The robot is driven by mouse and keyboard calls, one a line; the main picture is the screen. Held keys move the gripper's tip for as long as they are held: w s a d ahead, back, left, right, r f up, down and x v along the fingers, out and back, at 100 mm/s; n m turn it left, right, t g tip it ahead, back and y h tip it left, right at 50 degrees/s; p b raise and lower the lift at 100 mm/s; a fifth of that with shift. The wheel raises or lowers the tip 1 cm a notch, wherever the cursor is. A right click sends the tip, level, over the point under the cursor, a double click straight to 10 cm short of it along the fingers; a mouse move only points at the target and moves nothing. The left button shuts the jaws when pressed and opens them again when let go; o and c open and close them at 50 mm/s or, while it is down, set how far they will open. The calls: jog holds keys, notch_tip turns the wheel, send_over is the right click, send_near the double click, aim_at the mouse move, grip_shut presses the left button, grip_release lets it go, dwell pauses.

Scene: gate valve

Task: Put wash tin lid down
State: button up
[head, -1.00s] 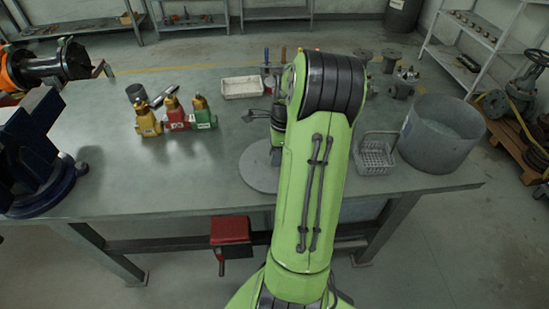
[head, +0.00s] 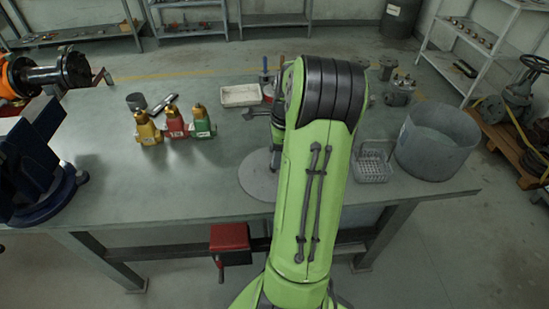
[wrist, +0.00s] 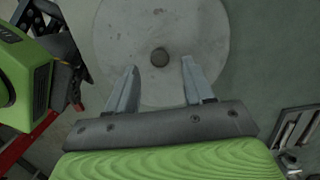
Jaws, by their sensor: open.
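The wash tin lid, a flat grey disc (head: 256,182), lies on the bench top left of my arm, its right part hidden by the arm. In the wrist view the lid (wrist: 205,30) fills the upper middle, with a small dark knob (wrist: 160,57) at its centre. My gripper (wrist: 160,64) is open over the lid, one finger on each side of the knob's line, the knob at about the fingertips. I cannot tell whether the fingers touch the lid. The wash tin (head: 432,165), a wide grey open tub, stands at the bench's right end.
A wire basket (head: 372,165) stands between my arm and the tin. Yellow, red and green valve bodies (head: 174,123), a white tray (head: 240,95) and a dark cup (head: 136,101) stand left and behind. A blue vise (head: 35,165) is at far left. Bare bench lies left of the lid.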

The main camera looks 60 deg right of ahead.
notch_tip(320, 180, up, 8)
jog(key=p, duration=0.2)
jog(key=w+a+r+n+h, duration=0.1)
jog(key=a+r+n, duration=0.4)
jog(key=a, duration=0.4)
jog(key=w+a+r+n+h, duration=0.1)
jog(key=a+r+n, duration=0.2)
jog(key=a+n, duration=0.5)
jog(key=s+a+n+t, duration=0.4)
jog(key=s+a+n, duration=0.6)
jog(key=a+n, duration=0.4)
jog(key=shift+a+n+y, duration=0.15)
jog(key=shift+n+y, duration=0.25)
jog(key=shift+s+r, duration=0.1)
